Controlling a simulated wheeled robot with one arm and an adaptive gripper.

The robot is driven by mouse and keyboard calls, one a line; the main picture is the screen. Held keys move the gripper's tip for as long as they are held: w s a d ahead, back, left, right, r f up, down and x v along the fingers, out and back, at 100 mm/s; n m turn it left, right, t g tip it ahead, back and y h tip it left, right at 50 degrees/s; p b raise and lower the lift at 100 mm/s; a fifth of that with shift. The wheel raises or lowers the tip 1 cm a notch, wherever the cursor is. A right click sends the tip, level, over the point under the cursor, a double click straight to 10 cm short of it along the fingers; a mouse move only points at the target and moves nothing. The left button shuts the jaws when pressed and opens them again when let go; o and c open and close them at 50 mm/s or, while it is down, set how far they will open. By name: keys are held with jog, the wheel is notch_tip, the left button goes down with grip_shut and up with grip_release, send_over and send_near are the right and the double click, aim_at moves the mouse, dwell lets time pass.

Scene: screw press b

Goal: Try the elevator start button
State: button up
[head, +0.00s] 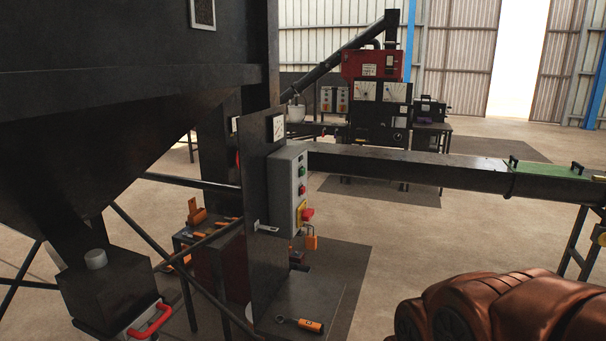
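A grey control box (284,193) is mounted on a dark upright panel (256,185) near the middle of the head view. Its right-hand face carries a green button (302,171) at the top and a red button (302,190) below it. Under these is a red switch handle (308,214) on a yellow plate. An orange padlock (311,241) hangs below the handle; I cannot tell whether it is locked on. Labels are too small to read, so I cannot tell which button is the elevator start. My gripper is not in view; copper-coloured links of my arm show at bottom right.
A dark hopper (90,110) fills the left. A long dark conveyor trough (410,168) runs right from behind the box. An orange-handled tool (308,325) lies on a low dark plate. A red press machine (370,66) stands behind. Floor between is open.

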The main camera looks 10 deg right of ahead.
grip_shut()
dwell(1.3)
